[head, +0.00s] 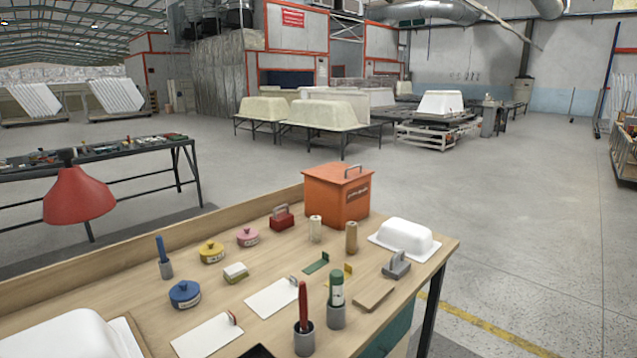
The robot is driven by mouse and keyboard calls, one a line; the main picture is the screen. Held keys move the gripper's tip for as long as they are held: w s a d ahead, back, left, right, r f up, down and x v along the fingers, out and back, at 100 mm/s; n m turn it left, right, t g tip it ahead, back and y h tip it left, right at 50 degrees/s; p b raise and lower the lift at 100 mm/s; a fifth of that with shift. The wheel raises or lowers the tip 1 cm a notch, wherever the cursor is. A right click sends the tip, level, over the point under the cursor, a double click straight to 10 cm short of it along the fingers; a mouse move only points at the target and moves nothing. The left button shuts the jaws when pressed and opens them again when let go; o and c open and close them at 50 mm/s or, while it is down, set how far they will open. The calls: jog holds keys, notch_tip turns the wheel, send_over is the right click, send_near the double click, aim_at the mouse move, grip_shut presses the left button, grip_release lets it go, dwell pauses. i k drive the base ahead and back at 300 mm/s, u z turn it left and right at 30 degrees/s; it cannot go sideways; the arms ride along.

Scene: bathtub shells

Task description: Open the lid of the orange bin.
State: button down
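The orange bin (337,200) is a box standing at the far right part of the wooden workbench in the head view. Its lid (338,174) lies flat on top and looks closed. A dark label, too small to read, is on the bin's right face. My gripper is not in view, and nothing touches the bin.
The workbench (130,263) holds a small red box (282,217) left of the bin, two rolls in front, and a white tub model (405,237) to its right. Several round tins, cards and holders fill the middle.

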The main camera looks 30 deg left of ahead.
aim_at(337, 173)
jog(key=k, duration=0.4)
jog(key=u, duration=0.95)
jog(key=i, duration=1)
jog(key=u, duration=2.5)
jog(key=k, duration=0.4)
jog(key=z, duration=0.2)
